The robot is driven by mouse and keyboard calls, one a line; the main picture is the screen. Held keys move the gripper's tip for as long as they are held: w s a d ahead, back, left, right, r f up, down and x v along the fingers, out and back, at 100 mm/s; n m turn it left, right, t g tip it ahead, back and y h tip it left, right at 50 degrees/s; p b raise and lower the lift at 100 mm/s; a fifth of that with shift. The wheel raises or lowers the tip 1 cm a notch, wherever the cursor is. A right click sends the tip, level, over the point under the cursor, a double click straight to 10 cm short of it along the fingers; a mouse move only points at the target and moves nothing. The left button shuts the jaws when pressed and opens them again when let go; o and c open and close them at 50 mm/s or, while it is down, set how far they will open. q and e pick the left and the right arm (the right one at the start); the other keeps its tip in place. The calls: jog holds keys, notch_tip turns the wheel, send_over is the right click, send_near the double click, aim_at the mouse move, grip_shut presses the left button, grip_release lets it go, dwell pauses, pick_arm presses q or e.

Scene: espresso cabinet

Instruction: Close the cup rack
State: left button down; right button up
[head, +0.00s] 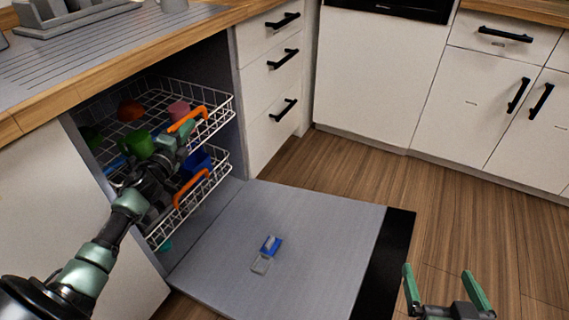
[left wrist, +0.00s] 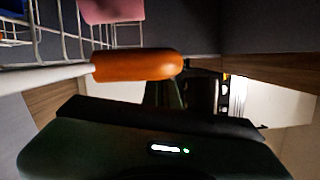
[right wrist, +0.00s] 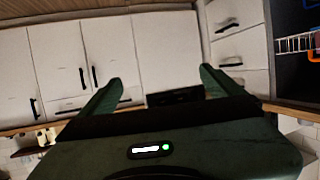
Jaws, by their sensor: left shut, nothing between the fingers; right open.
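The cup rack (head: 218,118) is the upper white wire rack of the open dishwasher. It is pulled partly out and has an orange handle (head: 187,118) at its front. It holds a green cup (head: 138,144), a pink cup (head: 178,110) and a reddish bowl (head: 130,110). My left gripper (head: 183,136) is shut and empty, right at the rack's front just below the orange handle. In the left wrist view the handle (left wrist: 137,65) crosses close in front of the gripper; contact is unclear. My right gripper (head: 440,280) is open and empty, over the floor right of the door.
The lower rack (head: 215,173), also with an orange handle (head: 191,189), is pulled out and holds blue items. The dishwasher door (head: 310,220) lies open and flat below, with a blue dispenser (head: 270,246). Drawers (head: 268,85) stand right of the opening. The wooden floor (head: 450,215) is clear.

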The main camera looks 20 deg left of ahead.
pick_arm(q)
jog(key=shift+w+a, duration=0.1)
jog(key=shift+a, duration=0.95)
pick_arm(e)
jog(key=shift+w+a+r+t, duration=0.1)
jog(key=shift+w+r+t, duration=0.15)
jog(key=shift+r, duration=0.2)
jog(key=shift+w+a+r+t, duration=0.1)
jog(key=shift+r+t, duration=0.25)
jog(key=shift+r, duration=0.05)
